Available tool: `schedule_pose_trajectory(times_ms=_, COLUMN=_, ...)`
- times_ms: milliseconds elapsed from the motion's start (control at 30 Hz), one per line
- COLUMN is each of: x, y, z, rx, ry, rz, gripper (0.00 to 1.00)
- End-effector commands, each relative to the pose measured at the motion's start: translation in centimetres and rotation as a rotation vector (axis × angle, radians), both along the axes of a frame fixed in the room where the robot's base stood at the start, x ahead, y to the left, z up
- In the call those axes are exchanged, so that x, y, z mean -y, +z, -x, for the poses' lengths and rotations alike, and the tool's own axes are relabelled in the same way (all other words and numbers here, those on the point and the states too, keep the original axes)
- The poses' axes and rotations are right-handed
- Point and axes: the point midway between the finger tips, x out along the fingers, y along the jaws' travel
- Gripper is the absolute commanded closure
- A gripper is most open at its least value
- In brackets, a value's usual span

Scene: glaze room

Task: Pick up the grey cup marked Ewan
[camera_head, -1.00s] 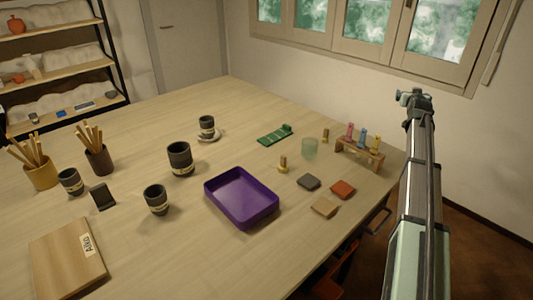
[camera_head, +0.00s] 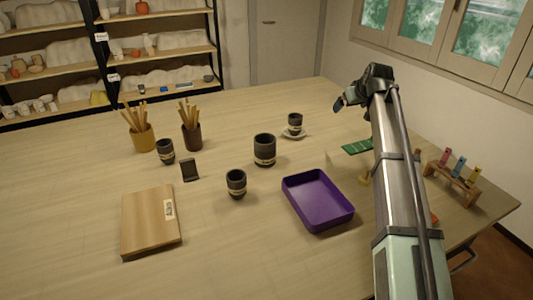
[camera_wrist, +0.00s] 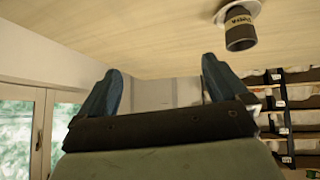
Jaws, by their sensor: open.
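Several dark grey cups with pale name bands stand on the table in the head view: one at the left (camera_head: 166,151), one in front (camera_head: 236,184), a larger one in the middle (camera_head: 264,150), and one at the back (camera_head: 295,123) on a saucer (camera_head: 294,134). Their names are too small to read there, so I cannot tell which is Ewan's. My gripper (camera_head: 345,104) is above the table's back right, right of the saucer cup. In the wrist view my open gripper (camera_wrist: 161,88) is empty; the saucer cup (camera_wrist: 240,31) appears inverted, its band seeming to begin "Ma".
A purple tray (camera_head: 318,202) lies right of the front cup. A wooden board (camera_head: 150,222), a dark phone stand (camera_head: 189,170) and two stick holders (camera_head: 143,138) (camera_head: 192,137) are at left. A green piece (camera_head: 357,146) and a vial rack (camera_head: 455,185) are near my arm.

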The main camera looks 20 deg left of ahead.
Motion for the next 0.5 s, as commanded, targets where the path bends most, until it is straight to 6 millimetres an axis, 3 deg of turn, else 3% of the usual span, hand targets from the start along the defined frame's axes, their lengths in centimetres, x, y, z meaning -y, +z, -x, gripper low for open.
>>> schedule_pose_trajectory(times_ms=33, x=-2.8, y=0.2, z=1.8, rx=-0.026, ry=0.052, rz=0.014, gripper=0.00)
schedule_pose_trajectory(times_ms=200, x=-10.5, y=0.8, z=7.9, rx=-0.124, ry=0.217, rz=0.070, gripper=0.00)
schedule_pose_trajectory(times_ms=300, x=-14.3, y=1.3, z=11.7, rx=-0.177, ry=0.313, rz=0.104, gripper=0.00)
schedule_pose_trajectory(times_ms=500, x=-19.2, y=2.0, z=17.8, rx=-0.254, ry=0.455, rz=0.162, gripper=0.00)
